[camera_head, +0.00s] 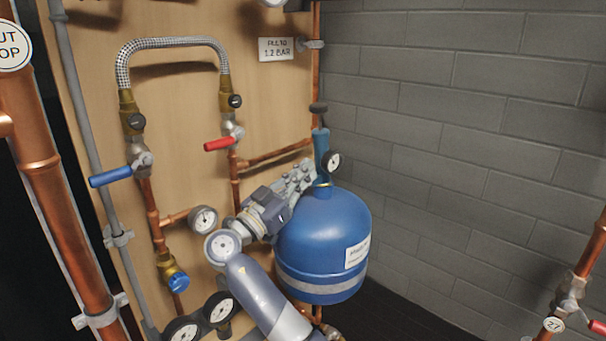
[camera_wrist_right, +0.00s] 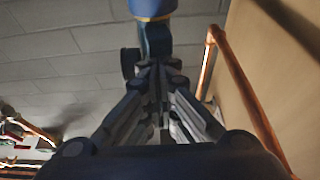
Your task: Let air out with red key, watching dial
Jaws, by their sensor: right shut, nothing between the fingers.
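A blue tank (camera_head: 318,235) with a white label stands in front of the board. In the right wrist view the shut fingers (camera_wrist_right: 160,72) point at the blue neck (camera_wrist_right: 155,38); contact is unclear. My left gripper is out of view.
A sign (camera_head: 276,48) reads a fill pressure near 1.2 bar. A blue lever (camera_head: 110,177), a braided hose (camera_head: 172,42) and a gauge (camera_head: 203,219) are on the wooden board. Another red handle (camera_head: 598,327) is at the lower right.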

